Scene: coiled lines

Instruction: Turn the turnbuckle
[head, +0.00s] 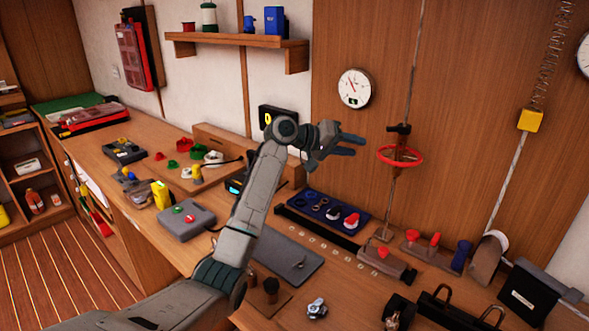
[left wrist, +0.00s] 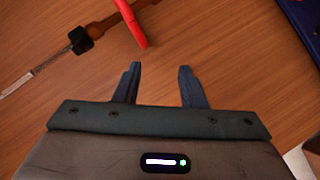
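The turnbuckle is on a vertical line at the right of the head view, with a red ring handle (head: 400,156) around it and a black fitting (head: 398,129) just above. My left gripper (head: 362,145) is open and empty, a short way to the left of the red ring and apart from it. In the left wrist view my left gripper (left wrist: 157,72) shows two spread fingers with nothing between them. Part of the red ring (left wrist: 132,22) shows beyond the fingertips, with the black fitting (left wrist: 81,40) to its left. My right gripper is in neither view.
A wooden bench (head: 150,135) runs below with several tools and fittings on it. A blue tray (head: 322,212) lies under my left gripper. A shelf (head: 236,41) and a white clock (head: 354,88) are on the wall. A spring with a yellow block (head: 530,120) hangs at right.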

